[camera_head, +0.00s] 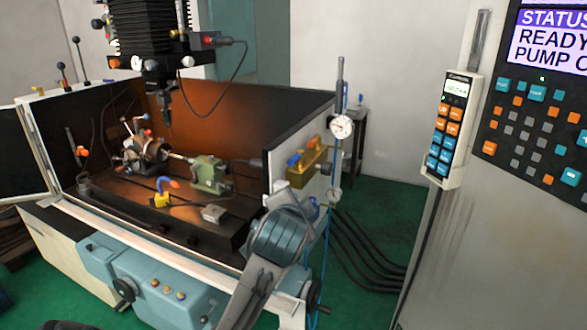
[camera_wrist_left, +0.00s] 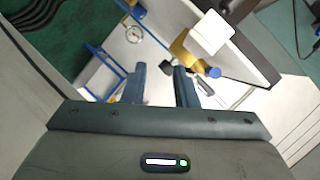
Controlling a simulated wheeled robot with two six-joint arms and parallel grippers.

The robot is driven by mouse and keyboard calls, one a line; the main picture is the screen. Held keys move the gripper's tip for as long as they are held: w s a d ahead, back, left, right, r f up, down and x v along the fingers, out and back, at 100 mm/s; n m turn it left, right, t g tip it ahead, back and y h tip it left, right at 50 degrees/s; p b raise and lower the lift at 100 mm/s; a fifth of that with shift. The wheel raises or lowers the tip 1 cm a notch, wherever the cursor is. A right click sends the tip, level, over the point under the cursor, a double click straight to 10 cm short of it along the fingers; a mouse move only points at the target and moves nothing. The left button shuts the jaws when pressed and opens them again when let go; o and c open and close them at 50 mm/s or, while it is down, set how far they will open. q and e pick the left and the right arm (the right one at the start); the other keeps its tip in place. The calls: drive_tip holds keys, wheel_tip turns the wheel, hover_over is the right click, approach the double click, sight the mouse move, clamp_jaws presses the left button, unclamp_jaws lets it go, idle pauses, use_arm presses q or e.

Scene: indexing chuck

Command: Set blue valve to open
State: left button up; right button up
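A brass-yellow valve block (camera_head: 308,172) is mounted at the right end of the machine enclosure. A blue handle (camera_head: 294,160) shows on its top left, and an orange part sits on its top right. In the left wrist view the yellow block (camera_wrist_left: 180,45) carries a blue part (camera_wrist_left: 213,72), right of and beyond my fingers. My left gripper (camera_wrist_left: 161,85) is open, with a gap between its two dark fingers and nothing visible in it. In the head view its arm reaches up from the bottom, with the gripper end (camera_head: 298,200) just below the block; the fingertips are hard to make out. My right gripper is not in view.
A round gauge (camera_head: 341,126) stands on a pipe right of the block, with a smaller gauge (camera_head: 334,195) below. A blue hose hangs there. The enclosure wall (camera_head: 284,150) borders the block's left. A control panel (camera_head: 540,110) and pendant (camera_head: 448,130) are at right.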

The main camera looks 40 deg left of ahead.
use_arm(q)
drive_tip(key=t+y, duration=0.1)
approach(293, 162)
drive_tip(key=p+x, duration=0.1)
drive_tip(key=x, duration=0.9)
drive_tip(key=shift+p, duration=0.4)
drive_tip(key=shift+y, duration=0.3)
clamp_jaws()
